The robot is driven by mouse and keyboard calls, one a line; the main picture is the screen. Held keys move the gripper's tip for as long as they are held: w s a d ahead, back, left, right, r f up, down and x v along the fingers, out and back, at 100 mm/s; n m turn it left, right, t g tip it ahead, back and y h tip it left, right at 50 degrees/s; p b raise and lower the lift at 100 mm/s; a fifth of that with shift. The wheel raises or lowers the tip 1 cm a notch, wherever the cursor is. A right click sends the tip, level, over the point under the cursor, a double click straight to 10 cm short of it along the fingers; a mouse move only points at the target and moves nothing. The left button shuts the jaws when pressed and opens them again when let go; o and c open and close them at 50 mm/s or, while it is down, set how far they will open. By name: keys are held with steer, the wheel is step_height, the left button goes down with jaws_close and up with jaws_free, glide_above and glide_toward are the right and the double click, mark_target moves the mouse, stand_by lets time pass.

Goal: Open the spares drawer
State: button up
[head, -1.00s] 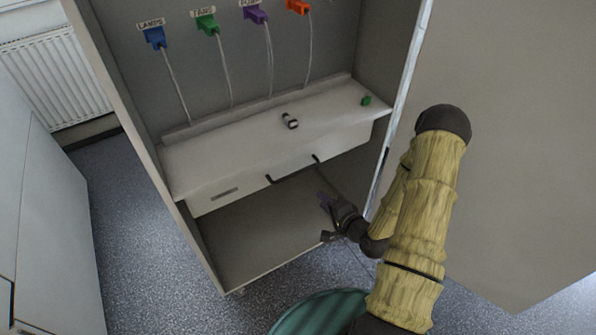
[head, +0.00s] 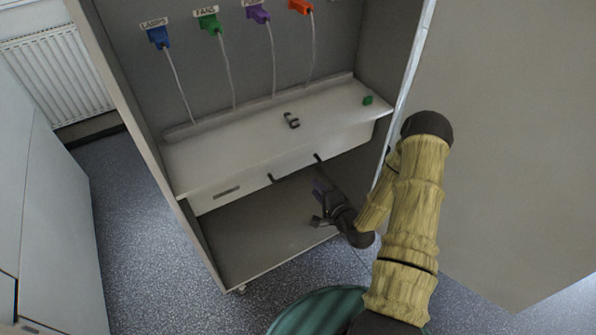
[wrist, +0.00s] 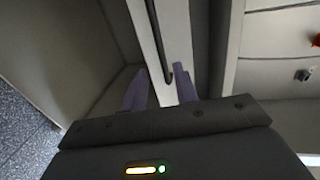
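The white spares drawer (head: 290,173) sits under the shelf in the open cabinet and looks shut. Its dark handle (head: 270,178) shows as two bent ends on the front, and a small label plate (head: 226,191) is to their left. My gripper (head: 316,203) is in front of and below the right end of the handle. In the wrist view, the purple fingers of my gripper (wrist: 159,70) are apart with nothing gripped. The drawer front (wrist: 150,40) and part of the handle (wrist: 168,75) appear between them; the depth gap is unclear.
The white shelf (head: 215,155) above the drawer carries a dark small item (head: 291,120) and a green piece (head: 367,100). Coloured plugs on cables hang on the back panel, including a blue one (head: 158,37). The open cabinet door (head: 500,130) stands right of my arm. The space below the drawer is empty.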

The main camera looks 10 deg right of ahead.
mark_target(299, 172)
steer(key=x, duration=1.1)
steer(key=shift+w+a+p, duration=0.15)
steer(key=shift+w+p, duration=0.15)
steer(key=shift+p, duration=0.1)
jaws_close()
